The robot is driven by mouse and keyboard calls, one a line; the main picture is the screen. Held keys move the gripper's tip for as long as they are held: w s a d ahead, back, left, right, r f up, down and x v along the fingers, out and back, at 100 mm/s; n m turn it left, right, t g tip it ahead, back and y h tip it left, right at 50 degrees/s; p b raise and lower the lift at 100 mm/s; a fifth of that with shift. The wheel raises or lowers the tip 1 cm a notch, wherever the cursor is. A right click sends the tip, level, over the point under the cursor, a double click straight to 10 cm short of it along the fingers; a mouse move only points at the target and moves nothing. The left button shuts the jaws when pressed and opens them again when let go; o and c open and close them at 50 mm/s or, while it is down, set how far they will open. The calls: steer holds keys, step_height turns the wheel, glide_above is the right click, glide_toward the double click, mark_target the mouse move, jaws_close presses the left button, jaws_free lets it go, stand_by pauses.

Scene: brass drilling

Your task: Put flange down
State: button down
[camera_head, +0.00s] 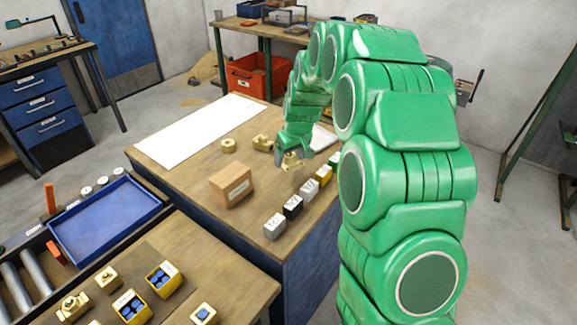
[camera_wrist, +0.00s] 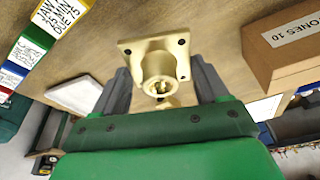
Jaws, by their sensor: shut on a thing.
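My gripper (camera_head: 294,153) is over the wooden workbench (camera_head: 185,170) and points down. It is shut on a brass flange (camera_head: 290,161). In the wrist view the flange (camera_wrist: 158,57) has a squarish plate with corner holes and a round hub, and sits between the two grey fingers of my gripper (camera_wrist: 157,82). The flange is close to the bench top; I cannot tell whether it touches it.
A cardboard box (camera_head: 231,185) stands left of the flange, and a row of labelled blocks (camera_head: 293,207) stands in front. Two brass parts, one round (camera_head: 228,146) and one fitting (camera_head: 263,143), lie behind. A white sheet (camera_head: 198,130) covers the bench's far left.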

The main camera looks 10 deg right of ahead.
mark_target(288, 165)
steer(key=shift+w+f, duration=1.25)
steer(key=shift+f, duration=1.75)
jaws_free()
steer(key=shift+f, duration=0.1)
